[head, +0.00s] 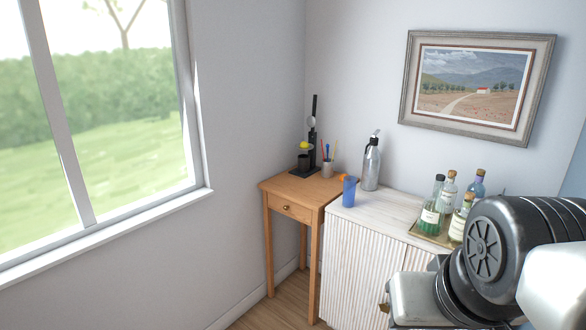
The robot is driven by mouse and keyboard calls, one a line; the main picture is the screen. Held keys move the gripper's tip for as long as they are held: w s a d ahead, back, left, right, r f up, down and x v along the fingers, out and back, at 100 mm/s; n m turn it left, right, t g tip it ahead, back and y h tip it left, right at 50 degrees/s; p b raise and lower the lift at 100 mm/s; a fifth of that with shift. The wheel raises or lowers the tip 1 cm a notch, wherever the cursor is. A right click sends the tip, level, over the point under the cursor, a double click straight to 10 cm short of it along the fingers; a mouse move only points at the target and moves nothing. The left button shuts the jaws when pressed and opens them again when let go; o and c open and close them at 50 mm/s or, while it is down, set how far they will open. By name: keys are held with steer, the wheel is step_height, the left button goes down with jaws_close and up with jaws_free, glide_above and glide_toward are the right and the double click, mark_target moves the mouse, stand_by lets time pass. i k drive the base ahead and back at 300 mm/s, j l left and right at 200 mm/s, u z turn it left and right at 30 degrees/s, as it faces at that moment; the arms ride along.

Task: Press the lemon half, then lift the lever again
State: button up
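The lever press (312,137) is black and stands at the back of a small wooden table (284,188). Its lever (315,105) points up, nearly upright. The yellow lemon half (305,145) shows at the press, above a dark cup (304,161). It is too small to tell exactly how the lemon is seated. My arm shows at the lower right, well apart from the press. My gripper's fingers are not visible in this view.
A pencil pot (327,169), an orange item (342,177), a blue cup (349,191) and a metal bottle (371,164) stand right of the press. Several glass bottles stand on a tray (437,239) on the white ribbed cabinet (352,262). A window (110,120) is at left.

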mark_target(310, 120)
steer(key=u, duration=0.25)
steer(key=z, duration=0.25)
steer(key=i+j+z, duration=0.9)
steer(key=j, duration=0.2)
steer(key=i+j, duration=0.25)
steer(key=i+j+z, duration=0.15)
steer(key=j, duration=0.2)
steer(key=i+j, duration=0.2)
steer(key=j, duration=0.15)
steer(key=i+j, duration=0.15)
steer(key=j, duration=0.25)
steer(key=i+j, duration=0.2)
steer(key=j, duration=0.15)
steer(key=i+j, duration=0.15)
steer(key=j, duration=0.2)
steer(key=i+j, duration=0.2)
steer(key=j, duration=0.2)
